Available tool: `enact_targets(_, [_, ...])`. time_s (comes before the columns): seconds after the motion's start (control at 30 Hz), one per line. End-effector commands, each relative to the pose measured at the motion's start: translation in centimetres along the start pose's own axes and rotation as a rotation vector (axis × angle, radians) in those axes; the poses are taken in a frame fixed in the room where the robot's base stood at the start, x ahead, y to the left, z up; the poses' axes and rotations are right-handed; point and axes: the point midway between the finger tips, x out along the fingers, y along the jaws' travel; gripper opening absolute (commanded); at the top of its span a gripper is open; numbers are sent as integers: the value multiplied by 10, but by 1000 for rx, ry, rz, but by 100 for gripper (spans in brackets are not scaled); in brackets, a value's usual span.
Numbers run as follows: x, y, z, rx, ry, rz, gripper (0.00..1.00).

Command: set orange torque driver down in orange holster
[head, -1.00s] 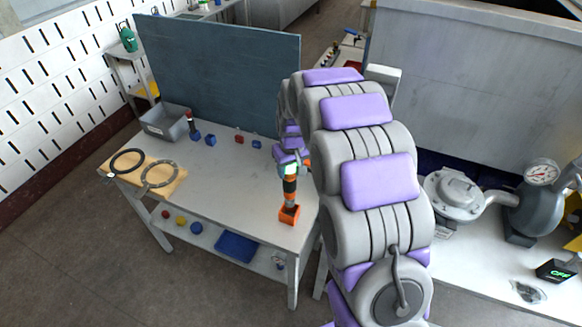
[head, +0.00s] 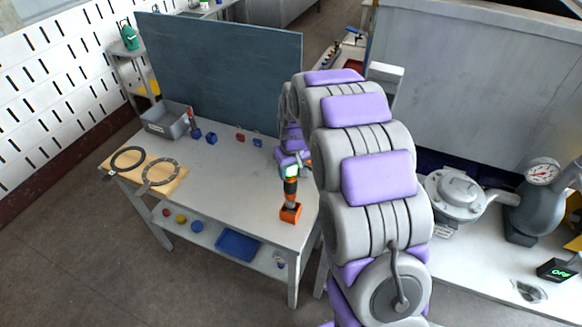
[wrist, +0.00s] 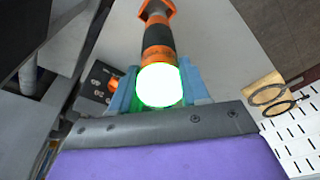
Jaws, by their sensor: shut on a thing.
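The orange and black torque driver (head: 290,188) stands about upright at the front right of the work table, with a glowing green end at its top. Its lower end is at the orange holster (head: 290,213), a small block on the table, and seems to be in it. My gripper (head: 294,163) is at the driver's top, partly hidden by my arm. In the wrist view my gripper (wrist: 160,90) has its blue-grey fingers on both sides of the driver (wrist: 158,40), shut on it near the glowing end. The holster's opening is hidden.
The grey table (head: 225,185) has clear room left of the holster. A grey bin (head: 166,120), small blue and red blocks and two dark rings on a wooden board (head: 175,185) lie farther left. A blue-grey panel (head: 220,75) stands behind.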

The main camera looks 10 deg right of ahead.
Motion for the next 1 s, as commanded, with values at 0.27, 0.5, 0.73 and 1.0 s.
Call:
enact_targets(0.27, [11,0,1,0,2,0,0])
enact_targets(0.5, [20,-2,2,0,3,1,0])
enact_targets(0.73, [28,-3,3,0,3,1,0])
enact_targets(1.0, [38,-4,5,0,2,0,0])
